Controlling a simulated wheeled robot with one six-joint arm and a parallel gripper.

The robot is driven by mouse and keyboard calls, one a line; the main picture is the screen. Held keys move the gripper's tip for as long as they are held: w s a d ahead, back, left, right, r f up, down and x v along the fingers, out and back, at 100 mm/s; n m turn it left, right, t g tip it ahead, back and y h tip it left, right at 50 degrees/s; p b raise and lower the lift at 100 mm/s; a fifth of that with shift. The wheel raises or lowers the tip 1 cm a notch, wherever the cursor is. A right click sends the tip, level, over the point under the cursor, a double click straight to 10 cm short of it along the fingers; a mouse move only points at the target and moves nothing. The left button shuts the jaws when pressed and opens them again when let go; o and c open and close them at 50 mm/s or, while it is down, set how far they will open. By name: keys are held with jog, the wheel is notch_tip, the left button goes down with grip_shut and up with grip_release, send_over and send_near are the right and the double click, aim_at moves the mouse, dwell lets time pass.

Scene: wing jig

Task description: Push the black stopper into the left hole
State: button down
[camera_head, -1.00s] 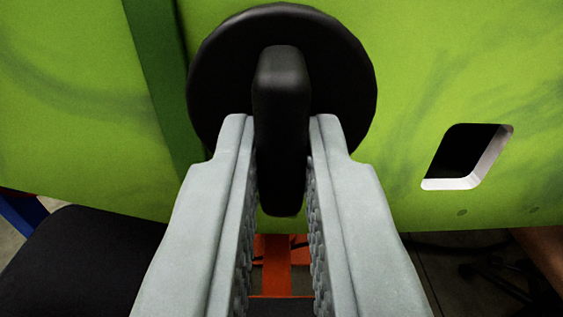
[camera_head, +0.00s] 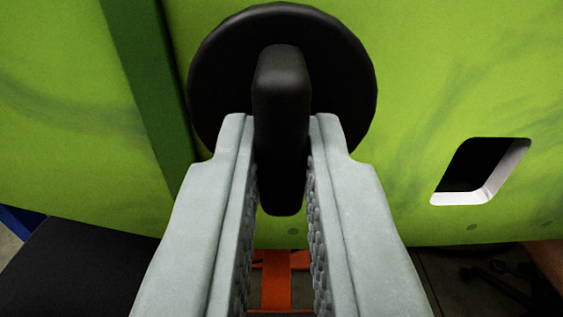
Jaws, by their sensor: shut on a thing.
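The black stopper (camera_head: 345,75) is a round disc with an upright grip bar in its middle. My gripper (camera_head: 281,150) is shut on that bar, with one grey finger on each side. The disc faces the green wing panel (camera_head: 440,60) and covers the part of the panel behind it. A hole (camera_head: 470,165) with a pale rim shows in the panel to the right of the stopper, and nothing fills it. The left hole is not visible; I cannot tell whether it lies behind the disc, or whether the stopper touches the panel.
A dark green strip (camera_head: 150,80) runs down the panel left of the stopper. Below the panel's lower edge are an orange frame (camera_head: 276,280), a black surface (camera_head: 85,270) at lower left and a blue piece (camera_head: 18,222) at the far left.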

jog(key=shift+w, duration=1.45)
jog(key=c, duration=1.4)
grip_release()
jog(key=shift+o, duration=0.2)
jog(key=s, duration=1.7)
jog(key=shift+s, duration=0.2)
